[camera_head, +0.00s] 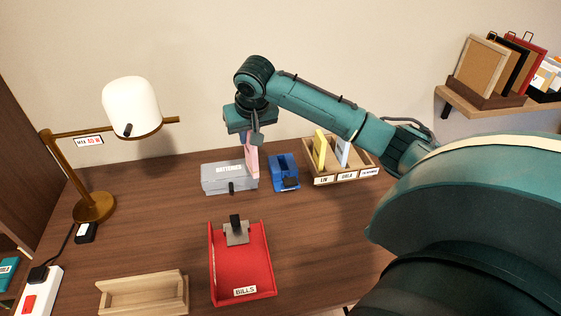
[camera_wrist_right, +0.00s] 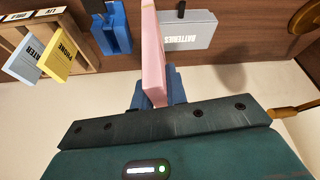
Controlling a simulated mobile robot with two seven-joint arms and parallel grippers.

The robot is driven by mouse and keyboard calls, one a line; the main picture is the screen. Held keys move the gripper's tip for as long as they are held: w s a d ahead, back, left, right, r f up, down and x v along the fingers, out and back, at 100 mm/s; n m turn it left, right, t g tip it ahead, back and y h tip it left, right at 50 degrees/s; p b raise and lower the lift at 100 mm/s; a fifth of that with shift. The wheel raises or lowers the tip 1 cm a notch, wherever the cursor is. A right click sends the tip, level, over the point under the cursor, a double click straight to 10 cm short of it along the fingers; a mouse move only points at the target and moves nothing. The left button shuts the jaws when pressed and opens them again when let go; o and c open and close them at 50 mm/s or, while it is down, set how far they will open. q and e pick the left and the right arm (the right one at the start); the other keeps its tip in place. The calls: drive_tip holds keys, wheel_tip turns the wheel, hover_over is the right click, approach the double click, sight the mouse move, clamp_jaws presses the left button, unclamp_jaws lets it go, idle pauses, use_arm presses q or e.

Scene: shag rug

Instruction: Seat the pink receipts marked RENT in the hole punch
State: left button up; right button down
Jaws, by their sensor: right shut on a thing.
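The pink receipts (camera_head: 252,162) hang as a thin upright slab from my right gripper (camera_head: 254,138), which is shut on them. They also show in the right wrist view (camera_wrist_right: 152,50), where no RENT mark is readable. The blue hole punch (camera_head: 284,170) stands on the desk, just right of the receipts in the head view. In the right wrist view the hole punch (camera_wrist_right: 112,27) is left of the receipts and apart from them in the picture. The receipts' height above the desk is hard to tell. My left gripper is not in view.
A grey BATTERIES box (camera_head: 225,180) is close left of the receipts. A wooden sorter (camera_head: 345,178) with yellow and blue cards stands right of the punch. A red BILLS clipboard tray (camera_head: 262,270), wooden tray (camera_head: 140,300) and lamp (camera_head: 93,207) surround clear desk.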

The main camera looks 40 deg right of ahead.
drive_tip(key=w+d+m, duration=0.2)
drive_tip(key=w+d, duration=0.1)
drive_tip(key=d, duration=1)
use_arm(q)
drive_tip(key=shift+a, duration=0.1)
use_arm(e)
wheel_tip(320, 180, down, 11)
drive_tip(key=shift+d+r+h, duration=0.15)
drive_tip(key=shift+d+h, duration=0.05)
drive_tip(key=shift+h, duration=0.2)
drive_tip(key=shift+f+g, duration=0.2)
drive_tip(key=shift+g, duration=0.1)
drive_tip(key=c, duration=1.4)
unclamp_jaws()
